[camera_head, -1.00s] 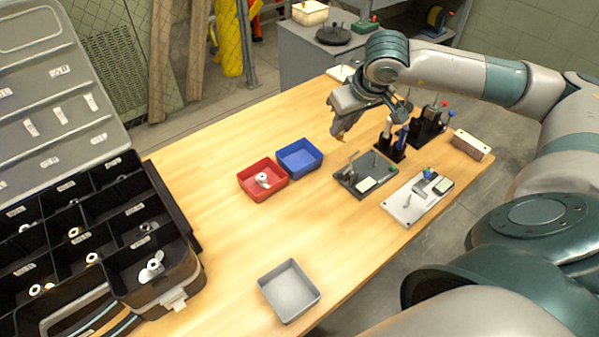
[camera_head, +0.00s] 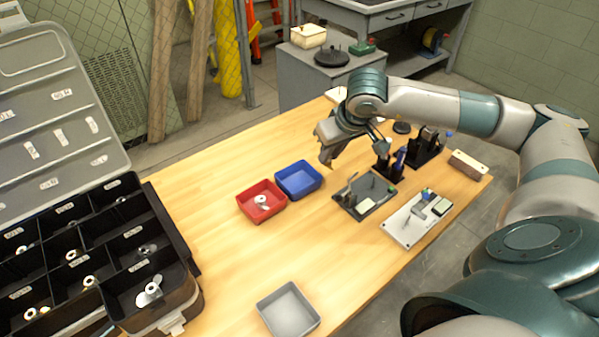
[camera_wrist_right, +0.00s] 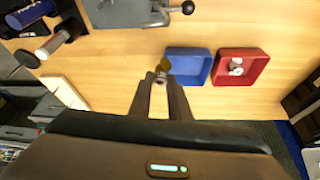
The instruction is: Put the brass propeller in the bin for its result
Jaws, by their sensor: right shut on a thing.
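My right gripper (camera_head: 328,156) hangs over the far part of the table, behind and right of the blue bin. In the right wrist view its fingers (camera_wrist_right: 161,88) are shut on the small brass propeller (camera_wrist_right: 164,66), partly hidden by the fingertips. The blue bin (camera_head: 299,180) looks empty; it also shows in the right wrist view (camera_wrist_right: 188,68), just right of the propeller. The red bin (camera_head: 262,202) touches or nearly touches it and holds a white propeller (camera_head: 263,201). A grey bin (camera_head: 289,311) stands empty at the near edge. My left gripper is out of view.
A dark fixture plate (camera_head: 365,195) and a white fixture plate (camera_head: 413,220) lie right of the bins, with black tool holders (camera_head: 388,167) behind. A black compartment case (camera_head: 90,250) with several propellers stands at left. The table's middle is clear.

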